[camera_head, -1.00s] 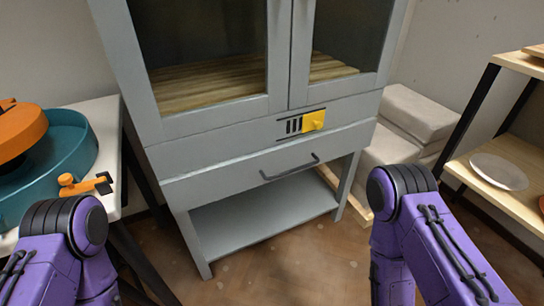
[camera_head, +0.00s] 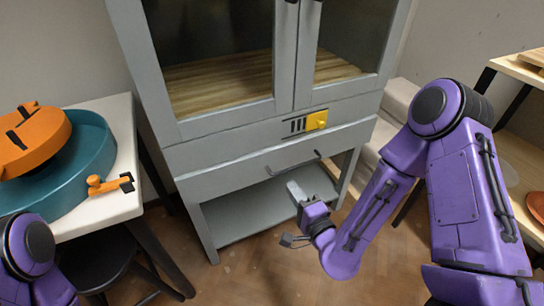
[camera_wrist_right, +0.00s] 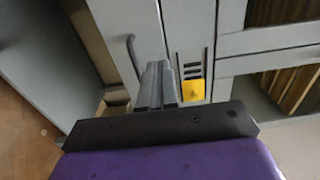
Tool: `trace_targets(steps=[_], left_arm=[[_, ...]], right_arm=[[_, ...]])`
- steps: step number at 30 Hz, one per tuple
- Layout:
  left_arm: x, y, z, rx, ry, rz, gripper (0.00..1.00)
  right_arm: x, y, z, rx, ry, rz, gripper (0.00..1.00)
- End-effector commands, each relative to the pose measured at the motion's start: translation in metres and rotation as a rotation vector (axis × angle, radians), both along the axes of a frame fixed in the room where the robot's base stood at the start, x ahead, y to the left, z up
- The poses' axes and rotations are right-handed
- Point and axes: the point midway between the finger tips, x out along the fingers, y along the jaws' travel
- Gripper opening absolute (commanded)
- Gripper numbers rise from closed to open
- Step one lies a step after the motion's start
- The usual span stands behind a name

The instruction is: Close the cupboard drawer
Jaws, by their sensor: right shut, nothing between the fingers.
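The grey cupboard (camera_head: 285,60) stands ahead, with its wide drawer (camera_head: 225,180) below the two glass doors. The drawer front seems to stand out a little from the body; how far is hard to tell. A dark bar handle (camera_head: 293,167) is on it and also shows in the right wrist view (camera_wrist_right: 134,58). My right gripper (camera_head: 293,187) is shut and empty, its fingertips just below the handle in the head view. In the right wrist view its fingers (camera_wrist_right: 157,80) point at the drawer front beside the handle; contact cannot be told. My left gripper is out of view.
A yellow piece (camera_head: 316,120) sits on the panel above the drawer. A white table (camera_head: 122,190) with a teal basin (camera_head: 92,160) is at the left, a black stool (camera_head: 95,268) below it. Wooden shelves (camera_head: 520,160) stand at the right. Some floor before the cupboard is clear.

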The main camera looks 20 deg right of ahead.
Motion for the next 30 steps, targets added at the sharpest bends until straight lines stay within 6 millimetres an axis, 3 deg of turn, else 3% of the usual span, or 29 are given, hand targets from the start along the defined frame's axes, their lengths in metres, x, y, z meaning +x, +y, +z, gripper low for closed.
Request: trace_targets(steps=[15,21,30], left_arm=[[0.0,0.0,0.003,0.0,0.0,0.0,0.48],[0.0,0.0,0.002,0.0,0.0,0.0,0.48],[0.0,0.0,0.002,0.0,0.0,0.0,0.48]], right_arm=[[0.106,0.008,-0.003,-0.007,0.004,-0.001,0.0],[0.125,0.01,-0.003,-0.007,0.005,0.001,0.0],[0.128,0.01,-0.003,-0.008,0.006,0.001,0.0]])
